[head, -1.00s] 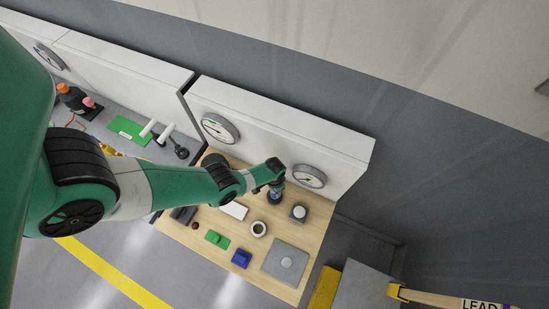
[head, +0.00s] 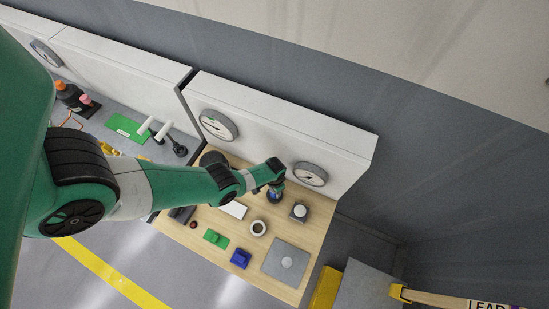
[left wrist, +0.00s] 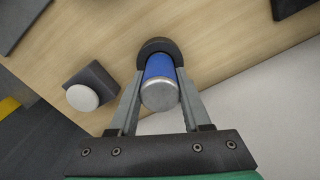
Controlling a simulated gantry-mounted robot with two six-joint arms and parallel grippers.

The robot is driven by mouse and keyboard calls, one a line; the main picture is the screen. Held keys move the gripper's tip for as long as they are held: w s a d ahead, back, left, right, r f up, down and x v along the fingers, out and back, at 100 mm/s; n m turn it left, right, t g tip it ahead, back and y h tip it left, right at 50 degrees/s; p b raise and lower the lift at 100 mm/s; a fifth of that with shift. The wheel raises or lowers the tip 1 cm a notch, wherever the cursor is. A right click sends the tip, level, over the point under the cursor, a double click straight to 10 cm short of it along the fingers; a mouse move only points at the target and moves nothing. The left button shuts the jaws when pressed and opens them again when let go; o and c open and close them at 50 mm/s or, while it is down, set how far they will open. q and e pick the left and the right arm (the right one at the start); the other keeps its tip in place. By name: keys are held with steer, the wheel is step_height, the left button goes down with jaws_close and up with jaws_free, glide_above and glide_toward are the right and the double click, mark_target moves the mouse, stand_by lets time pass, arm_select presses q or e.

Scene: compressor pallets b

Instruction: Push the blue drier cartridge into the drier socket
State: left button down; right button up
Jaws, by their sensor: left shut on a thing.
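The blue drier cartridge (left wrist: 160,70) has a silver end cap and stands between the two fingers of my left gripper (left wrist: 159,90) in the left wrist view. The gripper is shut on it. The far end of the cartridge meets a dark round socket (left wrist: 157,46); how deep it sits inside is hidden. In the head view my left gripper (head: 276,186) is over the dark socket (head: 274,197) near the back of the wooden table, and the cartridge is mostly covered. My right gripper is not in view.
A grey block with a white knob (head: 299,212) stands close to the right of the socket. A white wall with gauges (head: 310,174) rises behind.

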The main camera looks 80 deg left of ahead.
arm_select(q)
steer(key=shift+f, duration=0.35)
steer(key=shift+c, duration=1.4)
jaws_free()
